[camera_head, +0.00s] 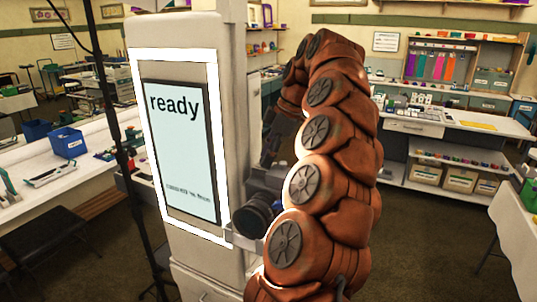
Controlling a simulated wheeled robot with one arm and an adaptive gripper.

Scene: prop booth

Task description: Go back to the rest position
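My orange-brown jointed arm rises at the middle right of the view and curves over at the top, its end away from me. A dark grey part, which looks like my gripper (277,142), shows partly to the left of the arm, near the side of a tall pale booth (232,110). The arm covers much of it, and its fingertips cannot be made out. I see nothing held. The booth's lit panel carries a screen (183,150) reading "ready", with a smaller blurred line below.
A black lens-like cylinder (256,214) sticks out beside the booth, close to my arm. A black stand pole (115,130) is at left. A white table (70,165) holds a blue bin (67,142). Shelves with bins (460,180) stand at right. Dark floor (420,250) is open at right.

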